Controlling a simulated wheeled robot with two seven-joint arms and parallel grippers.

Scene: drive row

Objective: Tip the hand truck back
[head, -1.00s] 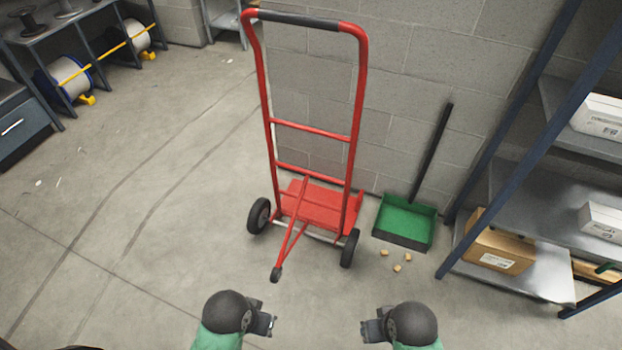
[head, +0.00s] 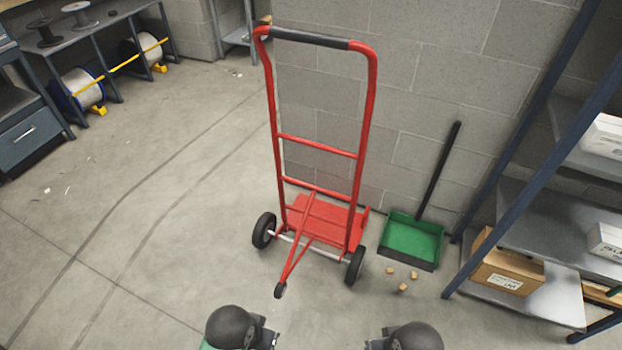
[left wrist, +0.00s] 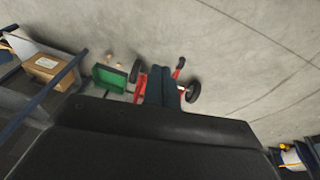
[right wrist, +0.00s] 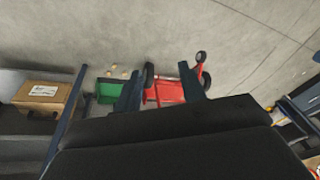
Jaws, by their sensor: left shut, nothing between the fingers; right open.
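The red hand truck (head: 316,168) stands upright near the block wall, with a dark grip on its top bar and two black wheels. A red strut with a black end (head: 281,290) reaches from it toward me. My left gripper (head: 268,332) is shut and empty, low in front of the truck and apart from it. My right gripper (head: 374,342) is open and empty, level with the left one and to its right. In the left wrist view the shut fingers (left wrist: 162,88) partly hide the truck. In the right wrist view the truck's red plate (right wrist: 163,92) shows between the open fingers.
A green dustpan (head: 413,239) with a long black handle leans by the wall to the right, with small tan pieces (head: 403,287) before it. A metal shelf with boxes (head: 507,272) stands at right. Cable reels (head: 82,90) stand at back left.

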